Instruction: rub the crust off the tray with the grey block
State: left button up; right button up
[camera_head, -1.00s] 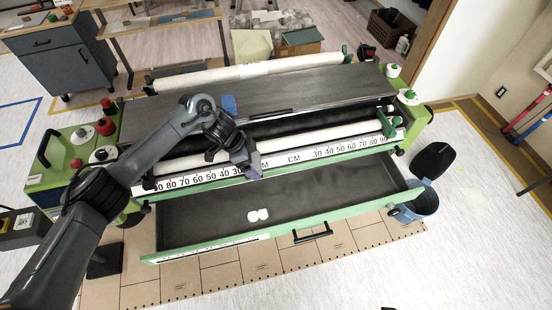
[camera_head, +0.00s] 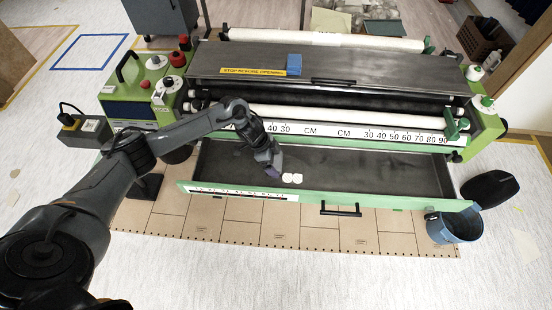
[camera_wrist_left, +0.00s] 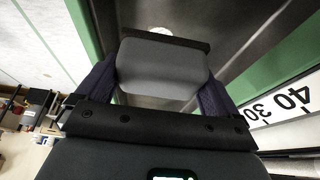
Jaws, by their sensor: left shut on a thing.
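The tray (camera_head: 370,173) is a long dark drawer with a green front, pulled out below the ruler. The crust (camera_head: 292,178) shows as two joined whitish patches on its floor, left of the middle. My left gripper (camera_head: 274,170) is down over the tray, just left of the crust. In the left wrist view it is shut on the grey block (camera_wrist_left: 158,70), which sits between both fingers and has a dark edge at its far side. A bit of the crust (camera_wrist_left: 161,30) shows past that edge. I cannot tell if the block touches the tray floor. My right gripper is not in view.
A white roller (camera_head: 350,117) and the centimetre ruler (camera_head: 345,133) run behind the tray. A blue block (camera_head: 294,64) lies on the dark lid (camera_head: 385,68). A blue bucket (camera_head: 455,229) stands at the right. The tray's right part is clear.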

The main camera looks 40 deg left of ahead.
pick_arm(q)
jog(key=shift+s+r+p, duration=0.1)
jog(key=shift+p, duration=0.25)
jog(key=shift+f+b, duration=1.9)
jog(key=shift+f, duration=1.5)
